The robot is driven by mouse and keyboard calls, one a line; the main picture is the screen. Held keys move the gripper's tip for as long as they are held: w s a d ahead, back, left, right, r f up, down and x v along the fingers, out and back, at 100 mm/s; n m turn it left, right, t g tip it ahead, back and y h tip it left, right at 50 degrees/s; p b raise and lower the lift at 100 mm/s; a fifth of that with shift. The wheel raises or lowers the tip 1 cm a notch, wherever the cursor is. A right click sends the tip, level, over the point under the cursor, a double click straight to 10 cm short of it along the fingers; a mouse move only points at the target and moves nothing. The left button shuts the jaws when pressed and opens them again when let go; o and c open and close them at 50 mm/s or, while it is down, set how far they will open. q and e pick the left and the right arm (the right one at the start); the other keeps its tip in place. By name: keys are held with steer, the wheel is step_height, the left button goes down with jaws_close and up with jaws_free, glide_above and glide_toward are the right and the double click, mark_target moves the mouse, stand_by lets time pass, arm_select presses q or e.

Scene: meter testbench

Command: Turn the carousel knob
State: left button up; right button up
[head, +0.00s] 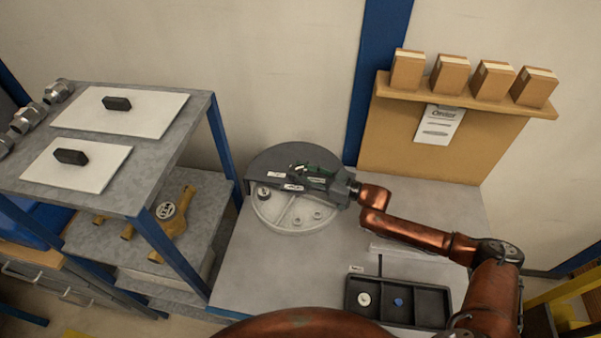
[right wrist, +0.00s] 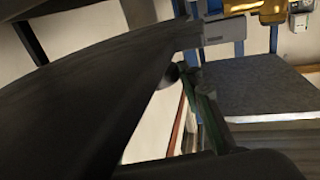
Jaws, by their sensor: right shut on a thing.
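The carousel (head: 300,222) is a pale round disc with several small fittings, partly under a dark half-round cover (head: 268,160) at the back of the bench. My right gripper (head: 303,170) reaches over the disc and cover from the right, its fingers low at the cover's edge. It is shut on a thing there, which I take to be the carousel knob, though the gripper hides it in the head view. In the right wrist view the green-edged finger (right wrist: 208,115) shows beside a large dark surface (right wrist: 80,90). My left gripper is not in view.
A black tray (head: 427,312) with a white and a blue round piece lies at the bench front. A metal shelf (head: 150,197) with white plates and a yellow meter (head: 175,222) stands left. Boxes (head: 450,75) sit on a wall ledge. The bench's front left is clear.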

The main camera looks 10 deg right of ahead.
steer(key=o, duration=1.2)
steer(key=shift+c, duration=0.2)
steer(key=v, duration=1.2)
